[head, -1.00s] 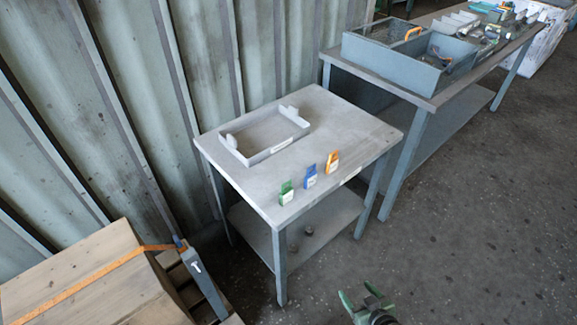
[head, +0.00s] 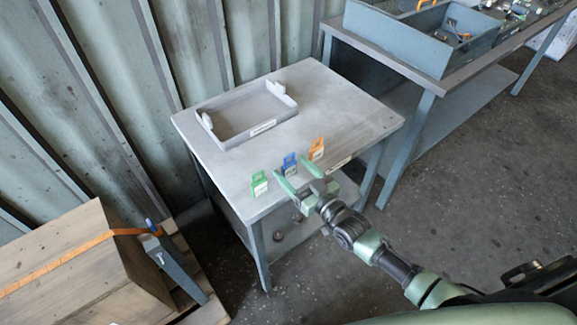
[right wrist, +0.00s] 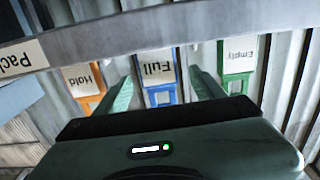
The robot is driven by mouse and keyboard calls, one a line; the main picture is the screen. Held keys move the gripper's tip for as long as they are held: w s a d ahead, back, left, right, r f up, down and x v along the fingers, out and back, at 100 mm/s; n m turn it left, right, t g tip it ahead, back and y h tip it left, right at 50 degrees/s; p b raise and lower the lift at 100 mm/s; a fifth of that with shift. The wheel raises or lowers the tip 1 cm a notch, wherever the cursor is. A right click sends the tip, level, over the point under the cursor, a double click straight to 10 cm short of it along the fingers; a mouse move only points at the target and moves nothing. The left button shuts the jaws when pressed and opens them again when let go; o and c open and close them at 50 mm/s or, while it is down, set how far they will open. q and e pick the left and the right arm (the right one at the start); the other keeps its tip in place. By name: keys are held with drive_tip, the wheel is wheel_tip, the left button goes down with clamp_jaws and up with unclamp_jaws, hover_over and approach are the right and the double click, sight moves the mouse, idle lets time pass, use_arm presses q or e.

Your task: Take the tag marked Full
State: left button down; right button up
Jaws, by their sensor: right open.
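The blue tag marked Full (head: 289,161) is at the front edge of the small grey table, between a green tag (head: 259,185) and an orange tag (head: 317,148). In the right wrist view the Full label (right wrist: 158,68) reads upside down. The orange tag there says Hold (right wrist: 84,78) and the green one says Empty (right wrist: 239,52). My right gripper (head: 291,168) is open, with one finger on each side of the blue tag. The fingers (right wrist: 161,78) appear apart from it. My left gripper is not in view.
A grey tray (head: 235,130) with low walls lies at the back of the table (head: 340,108). A longer bench (head: 420,75) with a blue-grey bin (head: 400,38) stands to the right. A wooden crate (head: 70,270) is at lower left.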

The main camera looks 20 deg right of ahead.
drive_tip(key=x, duration=0.2)
drive_tip(key=shift+w, duration=0.25)
drive_tip(key=c, duration=1.4)
